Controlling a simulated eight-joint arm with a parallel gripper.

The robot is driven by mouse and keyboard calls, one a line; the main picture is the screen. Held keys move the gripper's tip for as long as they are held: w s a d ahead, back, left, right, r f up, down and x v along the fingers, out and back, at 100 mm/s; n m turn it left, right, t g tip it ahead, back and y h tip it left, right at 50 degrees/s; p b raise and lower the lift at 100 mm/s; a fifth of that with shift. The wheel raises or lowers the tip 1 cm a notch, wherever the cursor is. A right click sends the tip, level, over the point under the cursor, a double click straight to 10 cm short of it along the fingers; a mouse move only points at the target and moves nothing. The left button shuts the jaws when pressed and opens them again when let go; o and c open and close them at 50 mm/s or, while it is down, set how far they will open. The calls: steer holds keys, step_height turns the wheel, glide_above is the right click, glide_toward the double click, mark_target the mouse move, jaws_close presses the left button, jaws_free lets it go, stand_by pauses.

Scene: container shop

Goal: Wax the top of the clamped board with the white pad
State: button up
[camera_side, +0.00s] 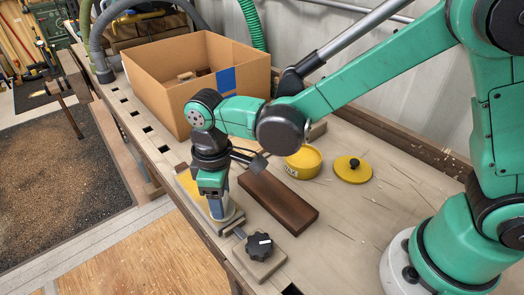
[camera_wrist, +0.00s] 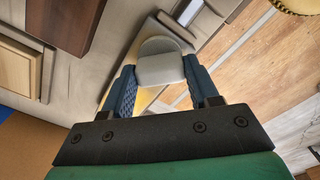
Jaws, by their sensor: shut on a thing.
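My gripper (camera_side: 213,194) points down over the near end of the clamped board and is shut on the white pad (camera_side: 222,210). In the wrist view the pad (camera_wrist: 160,64) sits between the two blue fingers of my gripper (camera_wrist: 160,85). The clamped board (camera_side: 187,184) is pale yellow wood along the bench edge, partly hidden by my gripper and the pad. Strips of the board (camera_wrist: 124,76) show beside the pad in the wrist view. The pad is at or just above the board's top; I cannot tell whether it touches.
A clamp with a black knob (camera_side: 259,246) stands at the board's near end. A dark brown board (camera_side: 278,202) lies to the right. Behind it are an open yellow tin (camera_side: 303,162) and its lid (camera_side: 352,170). A cardboard box (camera_side: 190,84) stands at the back. The right bench top is mostly clear.

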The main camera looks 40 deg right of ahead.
mark_target(230, 215)
steer(key=shift+w, duration=2.85)
steer(key=shift+s, duration=3.9)
step_height(230, 215, up, 8)
steer(key=shift+f, duration=0.2)
